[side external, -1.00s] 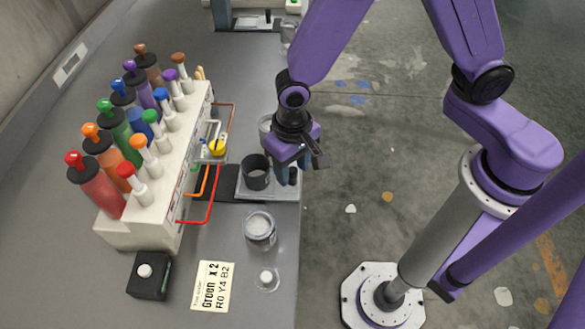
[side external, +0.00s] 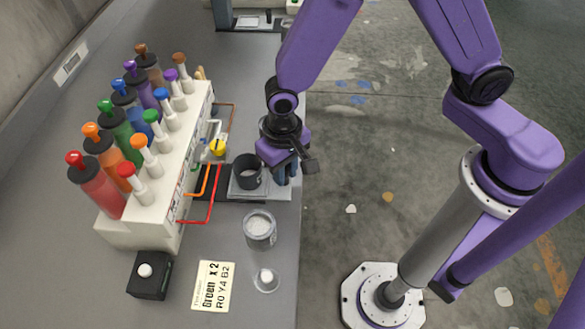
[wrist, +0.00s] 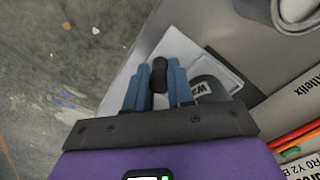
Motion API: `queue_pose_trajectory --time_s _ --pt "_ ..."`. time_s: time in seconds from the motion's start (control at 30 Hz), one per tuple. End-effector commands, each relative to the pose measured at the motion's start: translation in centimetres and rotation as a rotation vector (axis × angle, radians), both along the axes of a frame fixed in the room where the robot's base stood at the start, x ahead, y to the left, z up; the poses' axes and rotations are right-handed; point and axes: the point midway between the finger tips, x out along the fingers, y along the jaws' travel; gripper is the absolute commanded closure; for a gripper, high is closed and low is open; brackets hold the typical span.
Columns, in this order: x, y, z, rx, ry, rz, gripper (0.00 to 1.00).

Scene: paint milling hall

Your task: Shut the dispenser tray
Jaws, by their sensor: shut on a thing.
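The dispenser tray (side external: 240,192) is a flat light-grey plate pulled out to the right of the white dispenser (side external: 172,172). A dark cup (side external: 246,172) stands upright on it. My gripper (side external: 284,176) is at the tray's outer right edge, beside the cup. In the wrist view, the blue fingers of my gripper (wrist: 158,80) are shut on a short black knob (wrist: 160,68) at the tray's edge. The tray (wrist: 182,50) and part of the dark cup (wrist: 207,88) show behind the fingers. The knob's join to the tray is hard to see.
Several coloured bottles stand on the dispenser, with coloured levers (side external: 203,208) projecting near the tray. A jar (side external: 260,229), a white-knobbed clear lid (side external: 266,280), a black button box (side external: 147,274) and an order card (side external: 214,286) lie nearer. Open floor is on the right.

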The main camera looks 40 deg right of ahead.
Motion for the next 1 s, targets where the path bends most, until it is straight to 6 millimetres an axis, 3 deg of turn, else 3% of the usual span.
queue_pose_trajectory --time_s 0.2,0.53,0.57,0.6,0.63,1.0 --pt "1.9 1.9 0.0 0.001 -0.001 0.001 1.0" --pt "2.1 2.1 0.0 0.002 -0.002 0.002 1.0" --pt "2.1 2.1 0.0 0.002 -0.002 0.002 0.71" --pt "2.1 2.1 0.0 0.002 -0.002 0.002 0.58" --pt "2.1 2.1 0.0 0.002 -0.002 0.002 0.52" --pt "2.1 2.1 0.4 0.002 -0.002 0.001 0.52"
